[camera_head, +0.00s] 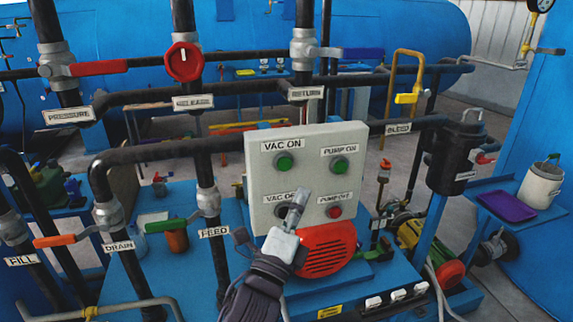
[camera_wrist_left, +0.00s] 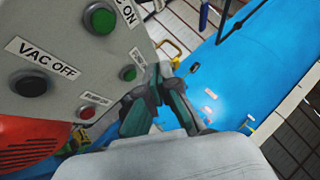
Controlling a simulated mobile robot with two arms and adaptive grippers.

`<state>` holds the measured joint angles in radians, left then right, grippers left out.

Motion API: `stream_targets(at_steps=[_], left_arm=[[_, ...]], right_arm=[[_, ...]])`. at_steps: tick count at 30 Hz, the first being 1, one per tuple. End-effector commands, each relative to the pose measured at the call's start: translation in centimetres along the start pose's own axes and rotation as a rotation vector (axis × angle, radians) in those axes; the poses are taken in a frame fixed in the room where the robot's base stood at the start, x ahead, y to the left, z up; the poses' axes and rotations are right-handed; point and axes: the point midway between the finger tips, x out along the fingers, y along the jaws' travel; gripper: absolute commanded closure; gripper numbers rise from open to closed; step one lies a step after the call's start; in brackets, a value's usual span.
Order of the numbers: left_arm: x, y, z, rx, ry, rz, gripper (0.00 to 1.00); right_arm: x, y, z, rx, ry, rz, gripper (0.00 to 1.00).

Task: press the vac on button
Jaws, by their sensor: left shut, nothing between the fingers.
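The green VAC ON button (camera_head: 285,163) is at the upper left of the pale control box (camera_head: 310,140), under its label. It also shows, dark-ringed, at the top of the left wrist view (camera_wrist_left: 100,18). My left gripper (camera_head: 302,194) is shut and empty, in front of the box's lower half. In the head view its tips appear below and slightly right of the VAC ON button, and it partly hides the VAC OFF button. I see no contact with the green button. The closed fingers show in the left wrist view (camera_wrist_left: 160,75).
The PUMP ON button (camera_head: 340,164) is green and the PUMP OFF button (camera_head: 335,212) is red. The VAC OFF button (camera_wrist_left: 33,84) is dark. A red vented housing (camera_head: 327,250) sits under the box. Black pipes (camera_head: 160,150) run left of and behind the box.

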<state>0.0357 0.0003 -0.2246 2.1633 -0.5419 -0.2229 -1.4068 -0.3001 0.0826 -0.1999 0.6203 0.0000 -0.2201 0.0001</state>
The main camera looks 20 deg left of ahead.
Motion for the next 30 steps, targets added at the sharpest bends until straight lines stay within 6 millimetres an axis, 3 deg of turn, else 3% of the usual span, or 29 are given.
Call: stream_targets(at_steps=[6,21,30], left_arm=[[0.5,0.5,0.3,0.001,0.001,0.001,1.0],[5.0,3.8,3.6,0.001,0.001,0.001,1.0],[6.1,4.5,4.4,-0.001,0.001,0.001,1.0]], right_arm=[[0.0,-1.0,-0.2,0.004,0.002,-0.011,1.0],[0.2,-0.2,0.0,0.001,0.0,-0.002,1.0],[0.2,0.0,0.1,0.0,-0.001,0.0,1.0]])
